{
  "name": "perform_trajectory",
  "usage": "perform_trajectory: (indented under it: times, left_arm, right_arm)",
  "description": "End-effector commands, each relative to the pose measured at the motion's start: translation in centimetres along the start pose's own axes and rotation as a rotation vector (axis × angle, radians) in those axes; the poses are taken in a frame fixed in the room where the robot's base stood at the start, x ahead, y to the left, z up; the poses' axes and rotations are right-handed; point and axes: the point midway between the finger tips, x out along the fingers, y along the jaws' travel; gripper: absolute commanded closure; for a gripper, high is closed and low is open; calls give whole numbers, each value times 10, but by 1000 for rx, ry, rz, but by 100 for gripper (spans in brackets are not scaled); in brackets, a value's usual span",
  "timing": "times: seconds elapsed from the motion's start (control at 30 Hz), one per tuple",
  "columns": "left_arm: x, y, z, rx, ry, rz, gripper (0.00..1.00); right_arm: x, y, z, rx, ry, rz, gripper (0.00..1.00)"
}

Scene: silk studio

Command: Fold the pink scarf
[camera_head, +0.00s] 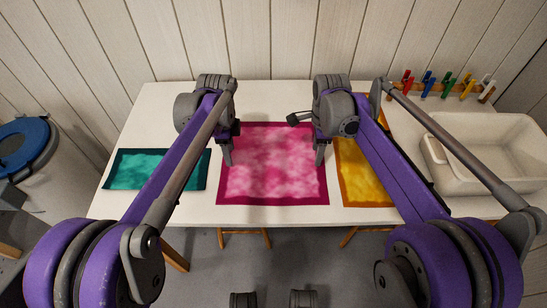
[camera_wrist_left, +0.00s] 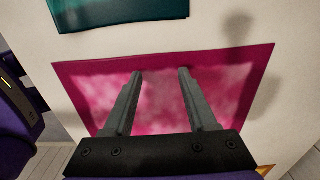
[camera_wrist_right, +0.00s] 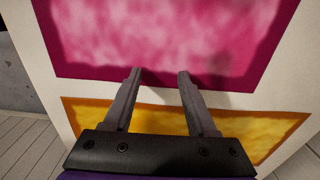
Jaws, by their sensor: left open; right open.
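The pink scarf (camera_head: 270,165) lies flat and spread out in the middle of the white table, with a darker magenta border. It also shows in the left wrist view (camera_wrist_left: 160,95) and in the right wrist view (camera_wrist_right: 160,35). My left gripper (camera_head: 228,160) is open and empty above the scarf's left edge; its fingers (camera_wrist_left: 160,73) point over the cloth. My right gripper (camera_head: 320,160) is open and empty near the scarf's right edge; its fingers (camera_wrist_right: 160,73) reach over the magenta border. I cannot tell whether either gripper touches the cloth.
A teal scarf (camera_head: 130,172) lies left of the pink one and a yellow scarf (camera_head: 360,185) lies right of it, partly under my right arm. A white tub (camera_head: 440,165) stands at the right. Coloured clothespins (camera_head: 447,85) line a rack behind it. The table (camera_head: 270,100) behind the pink scarf is clear.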

Motion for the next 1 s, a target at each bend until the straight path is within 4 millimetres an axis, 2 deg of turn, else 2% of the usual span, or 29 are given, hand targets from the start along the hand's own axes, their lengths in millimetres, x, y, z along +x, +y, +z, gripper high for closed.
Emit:
perform_trajectory:
  times: [0.47, 1.0]
  left_arm:
    - [9, 0, 0, 0, 0, 1, 43]
    - [8, 0, 0, 0, 0, 1, 90]
  right_arm:
    - [9, 0, 0, 0, 0, 1, 43]
    - [8, 0, 0, 0, 0, 1, 90]
